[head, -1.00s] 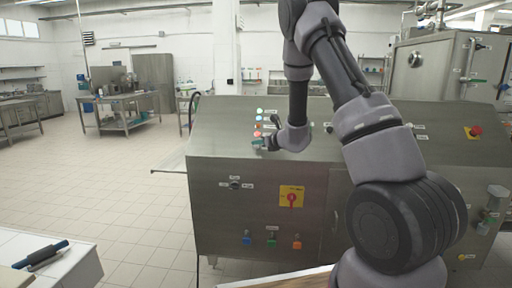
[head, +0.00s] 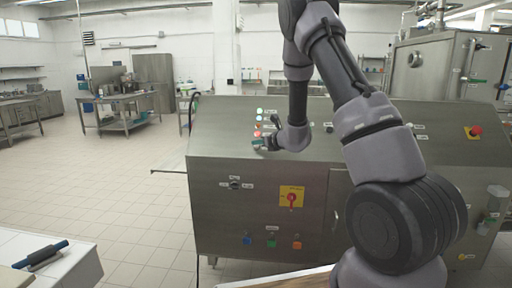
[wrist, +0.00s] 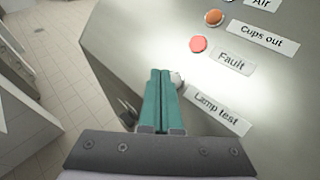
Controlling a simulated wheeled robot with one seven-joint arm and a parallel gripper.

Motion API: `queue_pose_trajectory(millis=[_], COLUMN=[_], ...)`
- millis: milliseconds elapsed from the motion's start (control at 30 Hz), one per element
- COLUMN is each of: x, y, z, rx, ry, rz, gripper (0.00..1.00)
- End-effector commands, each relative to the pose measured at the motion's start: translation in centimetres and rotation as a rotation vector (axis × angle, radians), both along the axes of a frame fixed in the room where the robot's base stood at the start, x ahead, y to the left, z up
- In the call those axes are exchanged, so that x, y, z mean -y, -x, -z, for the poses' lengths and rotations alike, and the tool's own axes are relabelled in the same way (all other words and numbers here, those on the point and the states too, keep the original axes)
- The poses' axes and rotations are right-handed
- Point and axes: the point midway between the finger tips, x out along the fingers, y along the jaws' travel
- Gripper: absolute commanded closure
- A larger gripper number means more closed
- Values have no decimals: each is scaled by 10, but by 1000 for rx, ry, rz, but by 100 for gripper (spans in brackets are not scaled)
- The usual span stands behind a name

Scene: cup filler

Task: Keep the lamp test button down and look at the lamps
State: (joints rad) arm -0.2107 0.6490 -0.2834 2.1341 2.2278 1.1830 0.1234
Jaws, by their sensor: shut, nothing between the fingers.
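My gripper (wrist: 162,74) is shut and empty, its teal fingers together. In the wrist view the fingertips are at the pale lamp test button (wrist: 177,79), partly covering it; I cannot tell how far it is pressed. The label "Lamp test" (wrist: 217,110) is beside it. The Air lamp is mostly cut off at the top edge. In the head view, my gripper (head: 259,146) is at the bottom of the lamp column, whose top lamp (head: 259,111) looks pale and bright.
The steel machine (head: 220,215) carries a red switch on a yellow plate (head: 291,197) and several coloured buttons below. A red emergency stop (head: 475,131) is at the right. A white table (head: 80,268) stands at lower left. The tiled floor on the left is open.

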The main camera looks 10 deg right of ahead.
Motion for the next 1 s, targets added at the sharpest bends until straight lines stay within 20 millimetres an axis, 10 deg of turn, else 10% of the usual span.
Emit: queue_pose_trajectory(millis=[1000], x=[2], y=[-6], z=[6], rx=[0], ry=[0], rz=[0], gripper=[100])
